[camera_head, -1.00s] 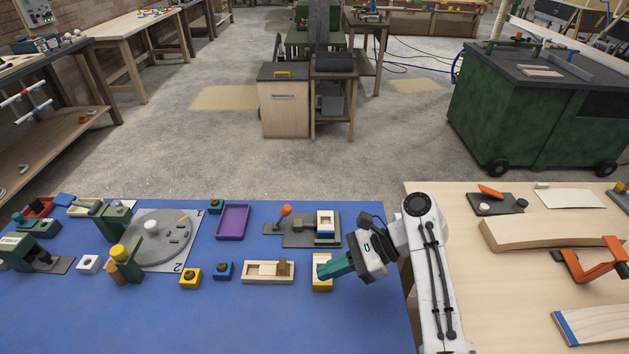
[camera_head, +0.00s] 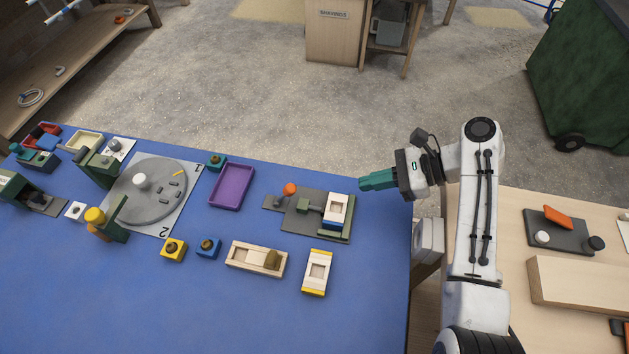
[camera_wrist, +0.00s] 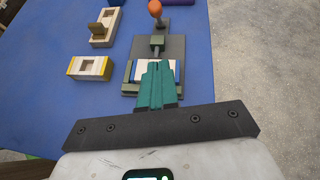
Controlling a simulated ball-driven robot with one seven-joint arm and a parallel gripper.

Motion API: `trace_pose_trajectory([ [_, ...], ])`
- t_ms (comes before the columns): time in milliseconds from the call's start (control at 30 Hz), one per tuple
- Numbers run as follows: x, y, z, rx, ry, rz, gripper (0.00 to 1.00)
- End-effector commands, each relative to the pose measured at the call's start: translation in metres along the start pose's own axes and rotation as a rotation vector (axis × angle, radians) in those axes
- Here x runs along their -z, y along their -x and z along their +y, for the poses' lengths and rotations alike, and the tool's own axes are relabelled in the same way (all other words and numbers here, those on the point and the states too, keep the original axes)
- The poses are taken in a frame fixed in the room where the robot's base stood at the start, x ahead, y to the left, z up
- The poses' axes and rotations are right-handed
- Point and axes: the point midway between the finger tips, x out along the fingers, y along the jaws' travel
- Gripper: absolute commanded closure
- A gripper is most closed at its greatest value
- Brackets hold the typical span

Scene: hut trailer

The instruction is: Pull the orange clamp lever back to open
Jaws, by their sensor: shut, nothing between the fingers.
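The clamp lever with its round orange knob (camera_head: 290,189) stands at the left end of a dark grey base plate (camera_head: 296,222) on the blue table. The knob also shows at the top of the wrist view (camera_wrist: 155,8). A blue and white block (camera_head: 336,209) sits in the green fixture at the plate's right end, with a plunger pointing toward it. My gripper (camera_head: 364,184) is shut and empty, with teal fingers, to the right of the fixture and apart from the lever. In the wrist view the fingers (camera_wrist: 156,66) partly cover the block.
A purple tray (camera_head: 232,187) lies left of the clamp. A wooden box (camera_head: 256,258) and a yellow-striped block (camera_head: 317,272) lie in front of it. A round grey dial (camera_head: 150,195) is farther left. A wooden table (camera_head: 580,200) stands at right.

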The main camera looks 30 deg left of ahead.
Motion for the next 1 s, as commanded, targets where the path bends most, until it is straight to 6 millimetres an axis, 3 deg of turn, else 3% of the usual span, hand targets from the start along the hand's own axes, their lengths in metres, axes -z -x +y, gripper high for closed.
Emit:
trace_pose_trajectory([
  [267,0.003,-0.013,0.001,-0.002,0.000,0.000,1.00],
  [867,0.005,-0.104,0.001,-0.001,0.002,0.000,1.00],
  [1000,-0.013,-0.118,0.000,-0.001,0.004,0.000,1.00],
])
